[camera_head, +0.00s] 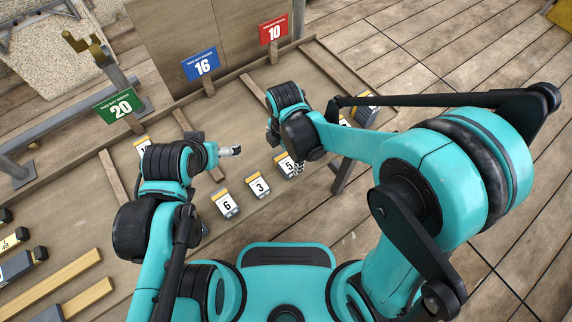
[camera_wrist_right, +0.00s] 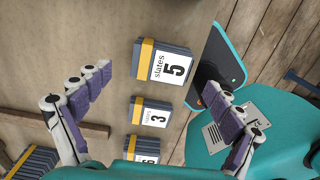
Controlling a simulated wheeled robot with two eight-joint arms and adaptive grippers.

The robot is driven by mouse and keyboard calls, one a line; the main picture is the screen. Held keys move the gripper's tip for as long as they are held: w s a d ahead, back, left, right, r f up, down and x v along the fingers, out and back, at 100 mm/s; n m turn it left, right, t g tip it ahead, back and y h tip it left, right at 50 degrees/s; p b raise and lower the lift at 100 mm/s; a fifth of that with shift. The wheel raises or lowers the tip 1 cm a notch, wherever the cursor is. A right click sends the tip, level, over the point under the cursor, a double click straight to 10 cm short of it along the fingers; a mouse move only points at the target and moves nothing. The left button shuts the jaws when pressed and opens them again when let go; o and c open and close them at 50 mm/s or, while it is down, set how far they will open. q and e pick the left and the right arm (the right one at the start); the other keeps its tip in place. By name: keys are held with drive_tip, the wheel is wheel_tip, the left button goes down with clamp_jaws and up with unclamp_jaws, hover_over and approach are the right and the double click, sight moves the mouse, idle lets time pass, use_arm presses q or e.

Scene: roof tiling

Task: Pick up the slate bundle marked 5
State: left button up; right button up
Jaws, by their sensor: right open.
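The slate bundle marked 5 (camera_head: 284,165) is a grey block with a white label and a yellow band. It lies on the wooden boards and is partly hidden by my right gripper (camera_head: 297,168). In the right wrist view the bundle marked 5 (camera_wrist_right: 164,63) lies beyond and between the two open fingers of my right gripper (camera_wrist_right: 158,82). Nothing is between the fingertips, and no touch shows. My left gripper (camera_head: 231,151) is to the left of the bundle, over the boards; I cannot tell its opening.
Bundles marked 3 (camera_head: 259,187) and 6 (camera_head: 227,204) lie in a row with bundle 5. Signs reading 20 (camera_head: 119,107), 16 (camera_head: 201,65) and 10 (camera_head: 274,32) stand behind. Timber beams (camera_head: 62,284) lie at lower left. Plank floor is clear at right.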

sight(286, 162)
wheel_tip(286, 162, down, 5)
drive_tip(key=shift+d+r+b, duration=0.15)
drive_tip(key=shift+r+b, duration=0.05)
drive_tip(key=shift+b, duration=0.9)
drive_tip(key=shift+r, duration=0.1)
drive_tip(key=c, duration=1.4)
